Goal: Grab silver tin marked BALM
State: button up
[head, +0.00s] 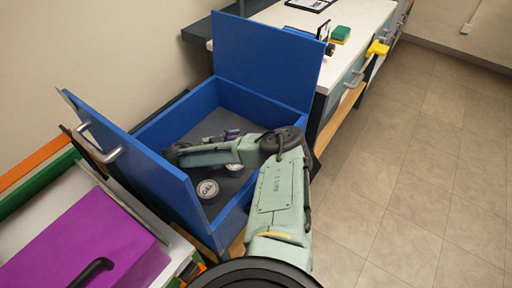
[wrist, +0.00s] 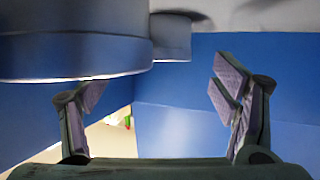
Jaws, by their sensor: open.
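A round silver tin with a pale, dark-lettered lid (head: 207,189) lies on the dark floor of the open blue drawer in the head view; its lettering is too small to read. A second small round tin (head: 234,167) shows partly under my forearm.
The drawer's blue front panel (head: 130,150) with a silver handle stands left of my arm, and a tall blue panel (head: 265,55) rises behind. A white counter (head: 345,30) holds a green and yellow sponge (head: 340,34). A purple box (head: 85,245) is at lower left. Floor at right is clear.

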jog(key=p+x, duration=0.1)
jog(key=x, duration=0.3)
jog(key=shift+w+d+r, duration=0.15)
jog(key=shift+w, duration=0.1)
jog(key=shift+w+d+f, duration=0.15)
jog(key=shift+d+f, duration=0.15)
jog(key=c, duration=1.4)
